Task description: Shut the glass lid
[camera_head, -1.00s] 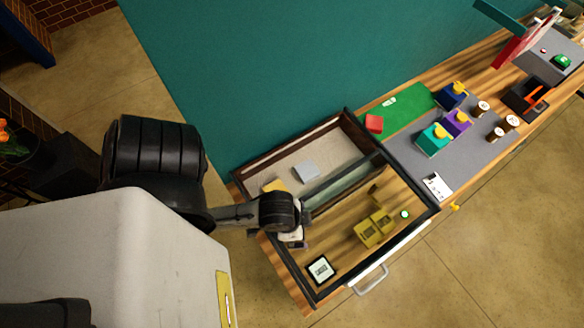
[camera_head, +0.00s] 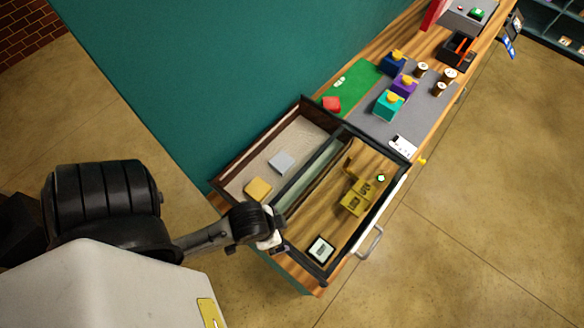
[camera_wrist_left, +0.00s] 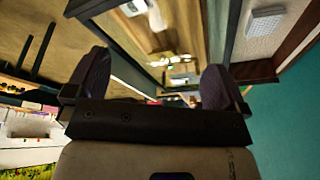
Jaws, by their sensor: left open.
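The display case (camera_head: 218,192) has a dark frame and sits on a wooden counter. A greenish glass panel (camera_head: 312,165) in a dark frame runs lengthwise across its middle. I cannot tell for certain whether this panel is the raised lid or an inner wall. A silver handle (camera_head: 371,243) is on the case's right side. My left gripper (camera_head: 269,243) is at the case's near-left edge, partly hidden by its own wrist. In the left wrist view its two dark fingers (camera_wrist_left: 155,88) are wide apart with nothing between them. My right gripper is not in view.
The case holds a grey block (camera_head: 281,162), a yellow block (camera_head: 258,188), gold boxes (camera_head: 354,202) and a small framed square (camera_head: 320,250). Colored boxes (camera_head: 388,104) and small jars stand beyond on a grey mat. Floor to the right is clear.

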